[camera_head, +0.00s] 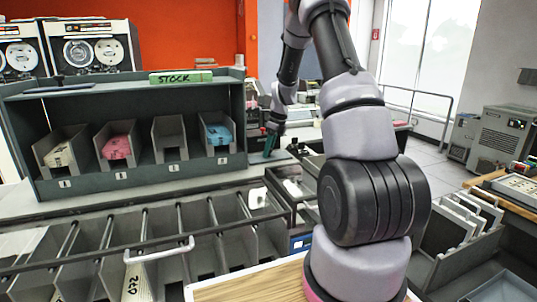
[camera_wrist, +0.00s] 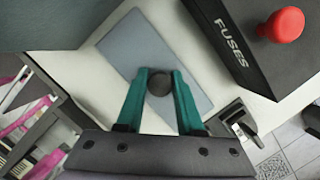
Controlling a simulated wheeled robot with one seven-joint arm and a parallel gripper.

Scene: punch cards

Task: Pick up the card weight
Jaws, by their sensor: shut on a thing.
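My gripper (camera_wrist: 161,74) is shut on a dark round knob, which I take to be the card weight (camera_wrist: 159,85), in the middle of the wrist view. One green finger is on each side of it. A flat grey-blue rectangular plate (camera_wrist: 130,42) shows behind and below the knob. I cannot tell whether the plate is part of the weight or a mat under it, or whether the weight is lifted. In the head view my gripper (camera_head: 270,140) is small, right of the grey card rack; the weight cannot be made out there.
A dark box marked FUSES (camera_wrist: 232,38) with a red knob (camera_wrist: 285,25) stands close on the right in the wrist view. A black device (camera_wrist: 238,118) lies near the pale surface's edge. The STOCK rack (camera_head: 120,178) holds card bins left of my gripper.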

